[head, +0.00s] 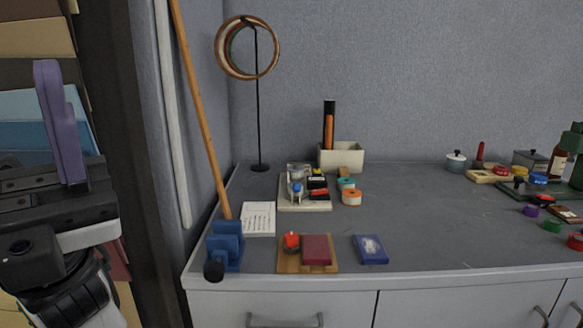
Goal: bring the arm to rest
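My gripper (52,165) is at the left edge in the head view, raised in front of the dark upright and well left of the table (430,225). One upright purple finger-like part shows on its dark body. The other side is cut off or hidden, so I cannot tell how far apart the fingers are. I see nothing clearly held. My gripper is apart from everything on the table.
A wooden pole (200,110) leans beside the table's left end. A blue stand (226,243) sits at the front left corner. A tall hoop stand (258,110) rises at the back left. Small items crowd the right end; the table's middle is clear.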

